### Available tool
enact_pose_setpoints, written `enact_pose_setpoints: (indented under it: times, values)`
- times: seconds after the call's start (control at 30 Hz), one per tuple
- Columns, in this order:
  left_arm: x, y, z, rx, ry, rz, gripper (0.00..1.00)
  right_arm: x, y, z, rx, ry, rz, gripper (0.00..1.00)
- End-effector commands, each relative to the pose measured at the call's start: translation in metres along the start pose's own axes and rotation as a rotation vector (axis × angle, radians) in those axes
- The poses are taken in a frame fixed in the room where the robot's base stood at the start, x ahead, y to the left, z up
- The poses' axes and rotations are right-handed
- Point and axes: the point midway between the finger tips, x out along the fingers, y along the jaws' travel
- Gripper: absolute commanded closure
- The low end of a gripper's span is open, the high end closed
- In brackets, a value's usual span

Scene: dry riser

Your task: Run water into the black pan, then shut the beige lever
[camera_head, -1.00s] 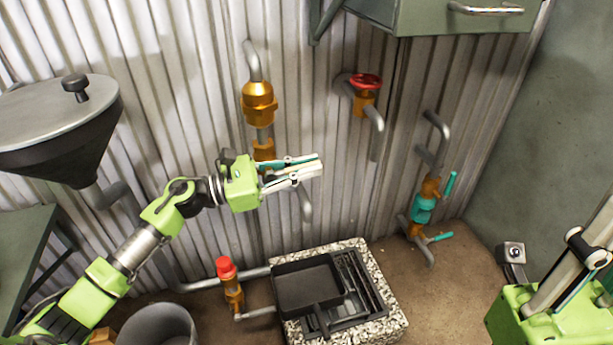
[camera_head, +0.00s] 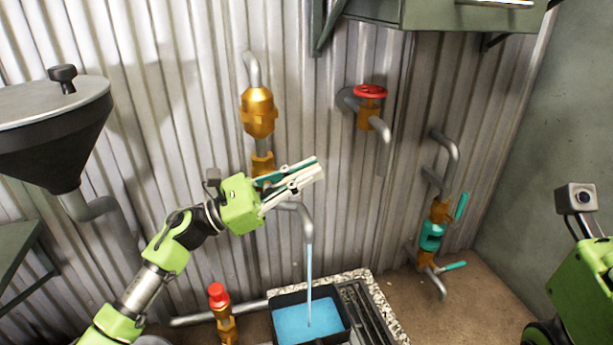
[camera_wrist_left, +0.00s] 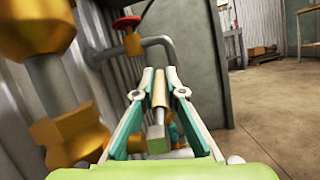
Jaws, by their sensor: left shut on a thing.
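My left gripper (camera_head: 318,172) is shut on the beige lever (camera_wrist_left: 159,88), which lies between its fingers in the left wrist view. The fingers hide most of the lever in the head view. A grey spout (camera_head: 308,222) bends down just below the gripper, and a thin blue stream of water (camera_head: 309,270) falls from it. The stream lands inside the black pan (camera_head: 287,298), where blue water covers the bottom. The pan sits on a grate at the lower edge of the head view, its near side cut off. My right gripper's fingers are out of view.
A red-wheel tap (camera_head: 369,92) is on the wall to the right, and a teal-lever valve (camera_head: 432,235) stands farther right. A red-capped valve (camera_head: 218,296) is left of the pan. A grey funnel (camera_head: 50,130) is at left; a green cabinet (camera_head: 440,14) hangs above.

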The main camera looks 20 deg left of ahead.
Motion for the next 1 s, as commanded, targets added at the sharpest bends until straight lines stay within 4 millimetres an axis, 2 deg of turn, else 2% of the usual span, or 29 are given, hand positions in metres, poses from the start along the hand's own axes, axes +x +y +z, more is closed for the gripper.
enact_pose_setpoints:
  times: [0.07,0.1,0.17,0.57,0.67,1.0]
  values:
    - [0.0,0.0,0.0,0.0,0.0,0.001,1.0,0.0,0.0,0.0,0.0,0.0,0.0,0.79]
    - [0.0,0.0,0.0,0.0,0.0,0.001,0.84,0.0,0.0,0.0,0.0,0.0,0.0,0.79]
    - [0.0,0.0,0.0,0.0,0.0,0.001,0.72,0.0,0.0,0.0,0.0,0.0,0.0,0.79]
    - [-0.004,0.0,0.0,-0.001,0.001,0.001,0.72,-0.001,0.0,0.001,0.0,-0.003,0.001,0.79]
    - [-0.017,0.0,-0.001,-0.003,0.003,0.002,0.72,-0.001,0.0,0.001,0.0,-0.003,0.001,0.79]
    - [-0.087,0.001,-0.001,-0.002,0.004,0.003,0.72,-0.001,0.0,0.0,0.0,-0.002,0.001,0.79]
